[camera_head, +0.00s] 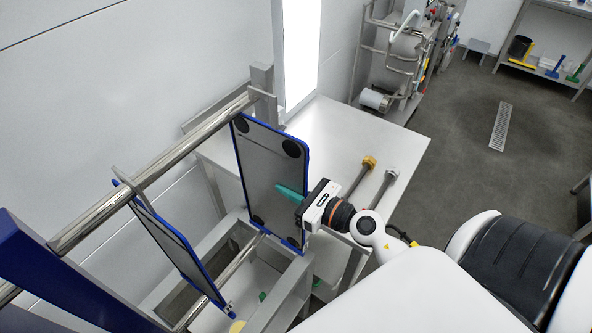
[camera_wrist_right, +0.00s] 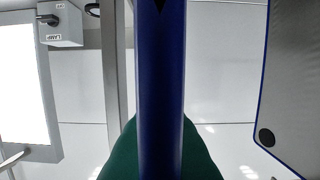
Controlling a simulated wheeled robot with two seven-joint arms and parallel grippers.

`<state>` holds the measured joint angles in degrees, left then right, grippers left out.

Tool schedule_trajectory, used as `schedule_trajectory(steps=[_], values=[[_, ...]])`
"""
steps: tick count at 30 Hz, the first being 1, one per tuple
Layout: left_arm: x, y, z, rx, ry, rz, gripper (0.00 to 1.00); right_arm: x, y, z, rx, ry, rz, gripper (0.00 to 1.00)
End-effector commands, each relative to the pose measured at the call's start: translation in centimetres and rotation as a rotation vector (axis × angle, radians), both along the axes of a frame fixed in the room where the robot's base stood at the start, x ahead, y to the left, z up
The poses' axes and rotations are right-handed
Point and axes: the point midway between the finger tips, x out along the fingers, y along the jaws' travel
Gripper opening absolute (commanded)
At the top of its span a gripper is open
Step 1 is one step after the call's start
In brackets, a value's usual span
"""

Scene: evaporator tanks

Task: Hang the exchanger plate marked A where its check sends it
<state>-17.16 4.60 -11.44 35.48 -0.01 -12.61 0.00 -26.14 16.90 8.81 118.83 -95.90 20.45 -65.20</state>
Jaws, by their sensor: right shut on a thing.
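A grey exchanger plate (camera_head: 268,165) with a blue rim and dark round corner spots stands upright near the far end of the upper steel bar. My right gripper (camera_head: 290,192) is shut on its right edge. In the right wrist view the plate's blue edge (camera_wrist_right: 161,90) runs between the green fingers (camera_wrist_right: 160,160). A second blue-rimmed plate (camera_head: 178,250) is nearer, further left, seen at a steep angle. A grey plate face (camera_wrist_right: 298,80) also shows at the right of the wrist view. I cannot read a mark A on any plate. My left gripper is out of view.
The upper bar (camera_head: 165,165) and a lower bar (camera_head: 238,262) span the steel frame. A dark blue beam (camera_head: 60,280) stands at lower left. A pale table (camera_head: 345,130) lies behind the held plate. A lit panel (camera_wrist_right: 25,80) stands beside a box labelled LAMP (camera_wrist_right: 62,28).

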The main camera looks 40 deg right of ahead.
Motion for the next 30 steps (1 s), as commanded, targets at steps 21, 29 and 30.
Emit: schedule_trajectory(steps=[21, 29, 30], values=[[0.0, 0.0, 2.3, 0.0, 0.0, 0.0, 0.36, 4.7, 1.6, 0.3, 0.0, -0.004, -0.001, 0.0], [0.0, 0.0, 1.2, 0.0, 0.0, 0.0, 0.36, 5.1, 1.8, -1.0, 0.0, -0.003, -0.001, 0.0], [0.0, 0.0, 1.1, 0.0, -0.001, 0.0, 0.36, 5.1, 1.8, -1.2, 0.0, -0.003, -0.001, 0.0]])
